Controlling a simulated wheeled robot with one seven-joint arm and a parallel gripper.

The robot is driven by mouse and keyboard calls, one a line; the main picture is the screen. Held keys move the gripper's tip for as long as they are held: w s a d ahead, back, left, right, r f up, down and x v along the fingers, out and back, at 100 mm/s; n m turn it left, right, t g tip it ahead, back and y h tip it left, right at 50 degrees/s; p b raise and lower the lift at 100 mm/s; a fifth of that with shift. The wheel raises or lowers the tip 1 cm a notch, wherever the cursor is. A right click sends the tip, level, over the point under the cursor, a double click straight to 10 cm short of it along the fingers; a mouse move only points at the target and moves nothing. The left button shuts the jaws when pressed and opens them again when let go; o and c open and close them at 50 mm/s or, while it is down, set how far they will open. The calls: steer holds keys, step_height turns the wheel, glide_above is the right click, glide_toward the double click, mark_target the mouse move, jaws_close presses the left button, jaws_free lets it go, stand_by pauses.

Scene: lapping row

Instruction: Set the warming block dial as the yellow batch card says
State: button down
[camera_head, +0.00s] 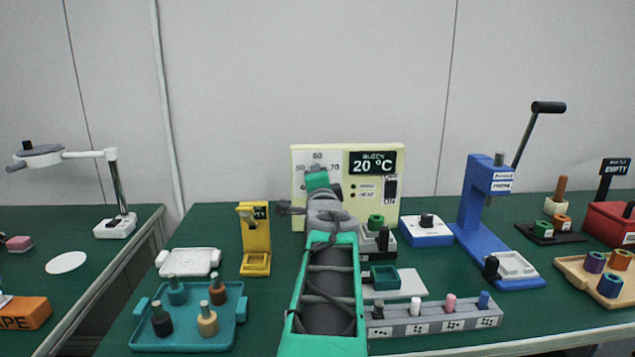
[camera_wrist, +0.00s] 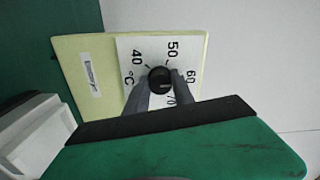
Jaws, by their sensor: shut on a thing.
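The warming block panel (camera_head: 398,160) is a cream upright board at the back of the bench, with a display (camera_head: 372,162) reading 20 °C. In the wrist view its dial (camera_wrist: 159,76) is a round black knob on a white scale plate (camera_wrist: 135,52) marked 40, 50, 60 and 70 °C. My gripper (camera_wrist: 161,88) is shut on the dial, one finger on each side. I cannot tell the pointer's exact setting. In the head view my gripper (camera_head: 317,172) hides the dial and part of the scale. I cannot make out a readable yellow batch card.
A yellow stand (camera_head: 255,262) with a small dark label is left of my arm. A teal tray (camera_head: 180,336) with several pegs is at front left. A grey rack (camera_head: 435,327) and a blue press (camera_head: 478,215) are to the right. The far-left bench is separate.

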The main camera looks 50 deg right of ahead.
steer(key=shift+f, duration=0.1)
stand_by(0.3)
steer(key=c, duration=1.1)
jaws_free()
steer(key=shift+s, duration=0.1)
steer(key=p+v, duration=0.1)
steer(key=v, duration=0.6)
steer(key=shift+s+a, duration=0.25)
steer(key=shift+a, duration=0.05)
